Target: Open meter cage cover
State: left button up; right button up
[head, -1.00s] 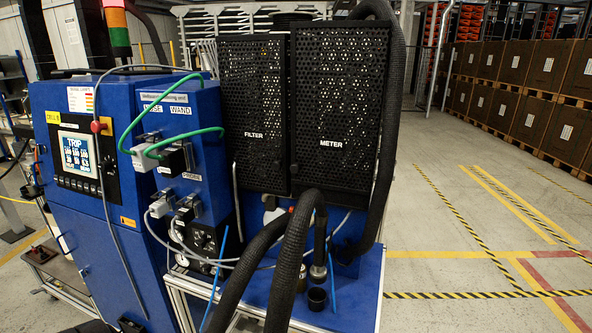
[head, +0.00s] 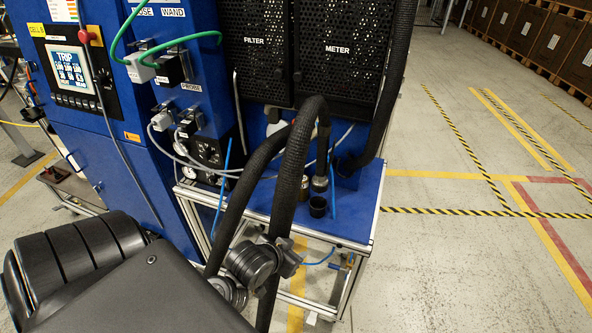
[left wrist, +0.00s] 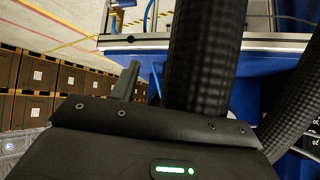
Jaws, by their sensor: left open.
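The meter cage cover (head: 345,70) is a black perforated panel labelled METER at the top of the head view, its upper part cut off. It looks shut. My left gripper (head: 291,262) is low in front of the blue bench, well below the cover and close to the thick black hoses. It is open; its fingers are small and partly hidden in the head view. In the left wrist view one grey finger (left wrist: 127,80) shows beside a black hose (left wrist: 205,70); the other finger is hidden. My right gripper is not in view.
The black FILTER panel (head: 255,60) adjoins the meter cover on the left. Thick black hoses (head: 298,170) arch in front of the bench (head: 358,222). A black cup (head: 317,206) stands on it. A control panel (head: 72,68) reads TRIP. Floor at right is open.

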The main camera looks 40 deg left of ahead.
pick_arm(q)
jog(key=w+a+r+n+t+y, duration=0.1)
jog(key=w+a+r+t+y, duration=0.1)
jog(key=w+a+r+t, duration=0.45)
jog(key=w+a+r+n+t+y, duration=0.1)
jog(key=w+r, duration=0.3)
jog(key=r, duration=0.6)
jog(key=n+t+y, duration=0.2)
jog(key=t+y, duration=0.2)
jog(key=t, duration=0.1)
send_near(297, 78)
jog(key=shift+g, duration=0.25)
jog(key=p+x, duration=0.2)
jog(key=x, duration=0.1)
jog(key=p+x, duration=0.1)
jog(key=x, duration=0.3)
jog(key=shift+w+r+p, duration=0.15)
jog(key=shift+r+p, duration=0.25)
jog(key=shift+r, duration=0.1)
jog(key=shift+w+a+r, duration=0.1)
jog(key=shift+w+a, duration=0.1)
jog(key=shift+w, duration=0.5)
grip_shut()
